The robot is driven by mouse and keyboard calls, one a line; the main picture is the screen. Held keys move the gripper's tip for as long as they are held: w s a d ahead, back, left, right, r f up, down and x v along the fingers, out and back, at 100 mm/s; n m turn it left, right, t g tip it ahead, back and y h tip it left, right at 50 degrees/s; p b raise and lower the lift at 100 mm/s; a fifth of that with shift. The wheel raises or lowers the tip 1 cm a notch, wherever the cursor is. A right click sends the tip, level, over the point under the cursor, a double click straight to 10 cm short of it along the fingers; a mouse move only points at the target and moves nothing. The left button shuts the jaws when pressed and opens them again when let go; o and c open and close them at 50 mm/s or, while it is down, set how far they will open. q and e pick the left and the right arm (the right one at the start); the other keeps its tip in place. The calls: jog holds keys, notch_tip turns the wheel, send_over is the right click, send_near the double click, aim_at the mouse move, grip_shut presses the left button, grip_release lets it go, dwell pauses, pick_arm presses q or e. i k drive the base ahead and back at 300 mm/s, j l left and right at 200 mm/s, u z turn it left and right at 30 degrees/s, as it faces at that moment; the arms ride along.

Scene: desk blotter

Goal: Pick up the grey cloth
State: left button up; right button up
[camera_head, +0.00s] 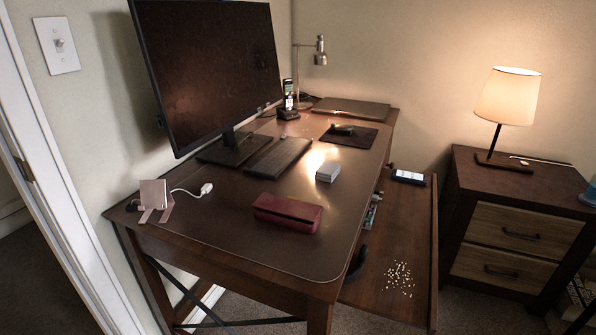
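A small pale grey, block-shaped item (328,172) lies on the desk, right of the keyboard and behind the red case. It may be the grey cloth, folded; its texture is too small to tell. Nothing touches it, and its top and front show. No other thing in view looks like a grey cloth. Neither of my grippers shows in the head view.
The dark red case (288,213) lies near the desk's front. The keyboard (279,157) and monitor (207,70) stand behind left. A copper stand (154,196) is at left. The pulled-out tray (408,230) holds a phone (409,177) and scattered pale bits.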

aim_at(328, 171)
jog(key=i+l+u, duration=0.15)
jog(key=l+u, duration=0.15)
jog(key=i+l+u, duration=0.1)
jog(key=l+u, duration=0.15)
jog(key=l, duration=0.2)
jog(key=i+l+u, duration=0.1)
jog(key=l+u, duration=0.2)
